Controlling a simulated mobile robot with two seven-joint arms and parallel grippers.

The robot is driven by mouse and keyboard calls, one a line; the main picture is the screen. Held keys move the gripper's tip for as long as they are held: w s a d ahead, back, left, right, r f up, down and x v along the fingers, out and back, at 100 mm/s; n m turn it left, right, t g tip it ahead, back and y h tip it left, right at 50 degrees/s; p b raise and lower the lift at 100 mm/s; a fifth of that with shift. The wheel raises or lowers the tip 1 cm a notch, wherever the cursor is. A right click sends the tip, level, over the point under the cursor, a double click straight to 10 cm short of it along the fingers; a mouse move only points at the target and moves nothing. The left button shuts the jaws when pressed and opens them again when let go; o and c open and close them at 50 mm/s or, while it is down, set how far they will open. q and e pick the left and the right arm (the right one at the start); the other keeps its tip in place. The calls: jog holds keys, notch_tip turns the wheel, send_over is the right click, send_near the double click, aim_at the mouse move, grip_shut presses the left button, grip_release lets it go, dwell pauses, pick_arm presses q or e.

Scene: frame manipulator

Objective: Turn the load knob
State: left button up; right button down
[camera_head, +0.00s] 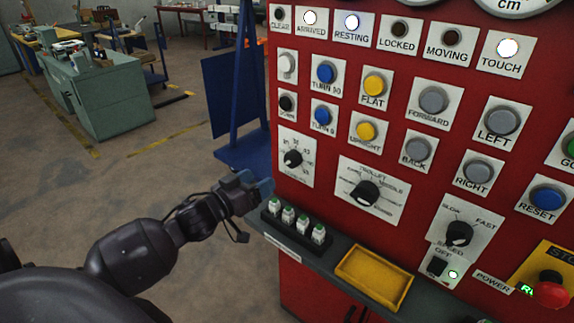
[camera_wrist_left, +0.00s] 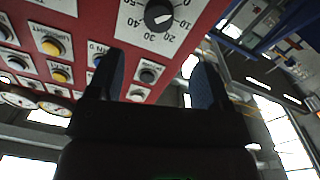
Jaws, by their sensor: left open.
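A small black knob (camera_head: 293,158) sits on a white number-scale plate at the left edge of the red panel. It also shows in the left wrist view as a black dial (camera_wrist_left: 158,15) with numbers from 0 to 50. I cannot read the word "load" on any plate. My left gripper (camera_head: 262,186) is below and left of this knob, apart from it. In the left wrist view the two blue-padded fingers (camera_wrist_left: 158,80) stand wide apart with nothing between them. My right gripper is in neither view.
A larger selector knob (camera_head: 365,193) and a slow-fast speed knob (camera_head: 459,233) lie further right. A red stop button (camera_head: 551,289) is at lower right.

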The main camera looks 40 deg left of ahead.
aim_at(289, 161)
pick_arm(q)
jog(key=w, duration=0.3)
jog(key=w+d, duration=0.1)
jog(key=w, duration=0.3)
jog(key=w+b, duration=0.1)
jog(key=w, duration=0.2)
jog(key=shift+w+d, duration=0.2)
jog(key=shift+w, duration=0.1)
jog(key=shift+c, duration=0.3)
